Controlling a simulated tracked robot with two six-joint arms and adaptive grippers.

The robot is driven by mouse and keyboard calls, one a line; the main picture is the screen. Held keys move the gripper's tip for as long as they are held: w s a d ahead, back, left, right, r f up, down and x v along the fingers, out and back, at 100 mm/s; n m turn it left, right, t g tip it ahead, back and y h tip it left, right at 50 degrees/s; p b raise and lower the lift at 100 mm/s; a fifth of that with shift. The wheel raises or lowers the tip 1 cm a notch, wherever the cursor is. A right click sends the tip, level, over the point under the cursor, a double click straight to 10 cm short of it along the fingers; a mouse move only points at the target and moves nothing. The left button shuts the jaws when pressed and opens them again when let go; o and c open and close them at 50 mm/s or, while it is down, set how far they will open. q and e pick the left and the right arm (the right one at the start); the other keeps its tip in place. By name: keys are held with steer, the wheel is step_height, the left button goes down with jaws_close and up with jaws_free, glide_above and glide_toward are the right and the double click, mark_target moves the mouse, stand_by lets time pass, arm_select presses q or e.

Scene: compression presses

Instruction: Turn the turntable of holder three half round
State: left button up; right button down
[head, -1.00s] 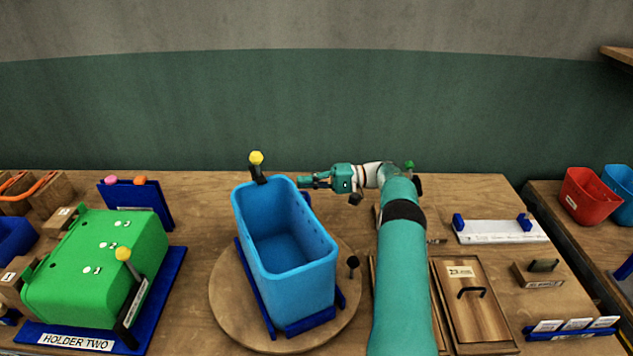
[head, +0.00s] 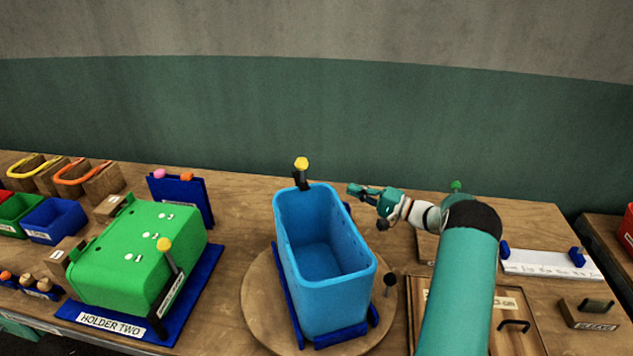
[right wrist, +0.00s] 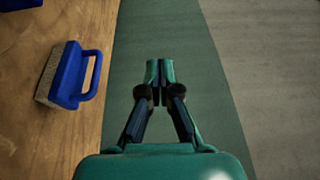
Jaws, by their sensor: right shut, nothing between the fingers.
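The round wooden turntable (head: 262,312) lies on the table and bears a blue open bin (head: 325,270) in a dark blue frame. No label for holder three shows. A black post with a yellow knob (head: 302,164) stands at the bin's far end. A small black knob (head: 390,281) stands at the turntable's right edge. My right gripper (head: 354,189) is beyond and right of the bin, shut and empty, apart from the bin and turntable. In the right wrist view its fingertips (right wrist: 160,68) are together with nothing between them. My left gripper is not in view.
A green box (head: 135,255) on the HOLDER TWO base (head: 118,331) stands left of the turntable. A wooden lidded case (head: 514,325) lies to the right, partly behind my right arm. A blue-handled block (right wrist: 72,76) shows in the right wrist view.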

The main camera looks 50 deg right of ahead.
steer(key=s+a+r+m+g+h+b, duration=0.1)
steer(key=s+a+r+m+h+b, duration=0.35)
steer(key=s+a, duration=0.35)
steer(key=n, duration=0.1)
glide_toward(328, 183)
step_height(328, 183, up, 2)
steer(key=shift+h, duration=0.45)
steer(key=w, duration=0.3)
steer(key=w+p, duration=0.1)
steer(key=w, duration=0.6)
steer(key=shift+d+r+p, duration=0.3)
steer(key=shift+d+p, duration=0.1)
steer(key=a, duration=0.1)
steer(key=w+a, duration=0.1)
steer(key=a, duration=0.1)
steer(key=shift+a+f, duration=0.1)
steer(key=shift+a, duration=0.1)
steer(key=shift+w+a, duration=0.45)
steer(key=shift+a, duration=0.05)
